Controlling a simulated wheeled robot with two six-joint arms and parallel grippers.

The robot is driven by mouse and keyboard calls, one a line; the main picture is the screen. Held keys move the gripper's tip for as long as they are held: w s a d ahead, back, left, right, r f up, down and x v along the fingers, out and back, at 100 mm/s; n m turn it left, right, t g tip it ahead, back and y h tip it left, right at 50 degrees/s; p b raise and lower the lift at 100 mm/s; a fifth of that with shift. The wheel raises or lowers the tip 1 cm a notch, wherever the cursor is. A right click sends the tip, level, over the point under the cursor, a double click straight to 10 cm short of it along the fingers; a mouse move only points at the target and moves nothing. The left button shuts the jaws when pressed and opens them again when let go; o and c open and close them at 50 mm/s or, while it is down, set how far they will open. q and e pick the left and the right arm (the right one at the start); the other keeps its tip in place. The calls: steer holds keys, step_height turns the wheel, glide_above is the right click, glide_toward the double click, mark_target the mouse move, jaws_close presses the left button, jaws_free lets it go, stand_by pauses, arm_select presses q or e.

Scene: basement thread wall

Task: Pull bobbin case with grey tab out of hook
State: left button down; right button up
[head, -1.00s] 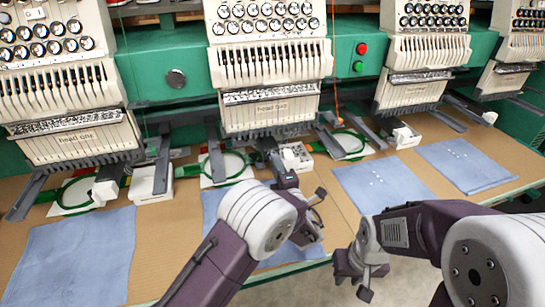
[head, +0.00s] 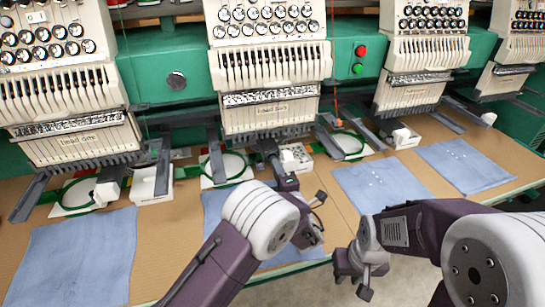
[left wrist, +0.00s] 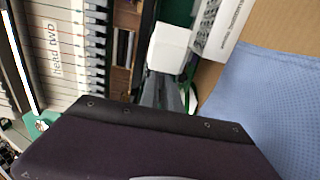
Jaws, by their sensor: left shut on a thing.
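My left gripper (head: 268,152) reaches in under the middle machine head, close beside a white box-like arm end (head: 295,157). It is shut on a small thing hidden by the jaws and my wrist. The bobbin case, its grey tab and the hook cannot be made out in the head view. In the left wrist view the grey jaws (left wrist: 165,95) show just past my dark purple wrist, next to a white block (left wrist: 169,48). My right gripper (head: 360,279) hangs in front of the table's edge, away from the machine; its jaw opening is unclear.
Embroidery heads (head: 268,65) hang in a row above the brown table (head: 165,250). Green hoops (head: 225,165) and grey bars crowd the space around my left gripper. Blue cloths (head: 75,255) lie on the table. Red and green buttons (head: 360,58) are on the green beam.

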arm_select(q)
steer(key=shift+s+d, duration=0.2)
steer(key=shift+s, duration=0.45)
steer(key=s+p, duration=0.1)
steer(key=s+r+p, duration=0.1)
steer(key=s+d+r+p, duration=0.1)
steer(key=s, duration=0.1)
steer(key=shift+d, duration=0.1)
steer(key=shift+w, duration=0.1)
